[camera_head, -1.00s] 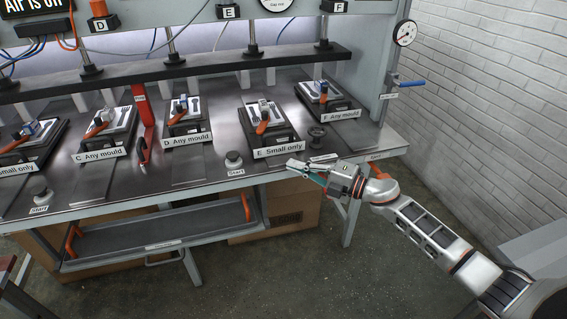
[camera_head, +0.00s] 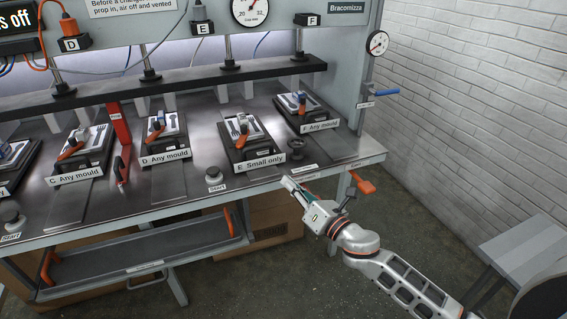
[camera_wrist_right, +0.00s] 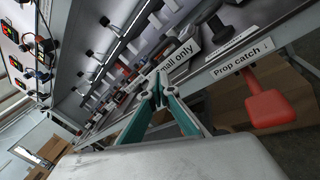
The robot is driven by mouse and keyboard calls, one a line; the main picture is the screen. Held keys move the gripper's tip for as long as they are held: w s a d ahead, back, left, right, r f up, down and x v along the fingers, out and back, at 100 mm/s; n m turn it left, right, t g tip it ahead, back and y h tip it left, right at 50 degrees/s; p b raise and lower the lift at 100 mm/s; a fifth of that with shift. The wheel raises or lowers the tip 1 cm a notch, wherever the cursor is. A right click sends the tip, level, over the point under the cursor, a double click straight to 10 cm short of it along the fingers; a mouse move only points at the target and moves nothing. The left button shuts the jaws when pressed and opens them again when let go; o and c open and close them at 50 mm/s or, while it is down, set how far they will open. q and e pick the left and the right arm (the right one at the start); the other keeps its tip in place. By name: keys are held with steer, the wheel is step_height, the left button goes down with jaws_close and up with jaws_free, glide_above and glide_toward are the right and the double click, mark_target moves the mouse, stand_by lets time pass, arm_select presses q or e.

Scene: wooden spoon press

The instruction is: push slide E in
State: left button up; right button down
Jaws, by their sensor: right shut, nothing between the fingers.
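Slide E (camera_head: 253,151) is a dark plate on the press table, with a pale mould, an orange handle (camera_head: 240,141) and a front label (camera_head: 259,163) reading "E Small only". It sits closer to the table's front edge than slides D (camera_head: 165,150) and F (camera_head: 318,122). My right gripper (camera_head: 286,181) is shut and empty at the table's front edge, just in front and to the right of slide E's label, apart from it. In the right wrist view, its fingertips (camera_wrist_right: 156,93) meet below the "Small only" label (camera_wrist_right: 178,54). My left gripper is out of view.
A dark knob (camera_head: 296,149) stands right of slide E, and a start button (camera_head: 214,176) to its left. A red prop (camera_head: 119,140) stands between slides C and D. An orange prop catch (camera_wrist_right: 268,100) hangs below the table edge. The upper platen (camera_head: 190,78) spans above.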

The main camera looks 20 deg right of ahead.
steer(key=n+h, duration=0.1)
steer(key=h, duration=0.1)
steer(key=n+h, duration=0.2)
steer(key=h, duration=0.2)
glide_toward(275, 152)
steer(key=w, duration=0.1)
steer(key=w+r, duration=0.1)
steer(key=shift+w+d+b, duration=0.15)
steer(key=shift+w+b, duration=0.15)
steer(key=shift+b, duration=0.1)
steer(key=w+b, duration=0.2)
steer(key=w, duration=0.5)
steer(key=shift+f, duration=0.15)
steer(key=shift+w, duration=0.3)
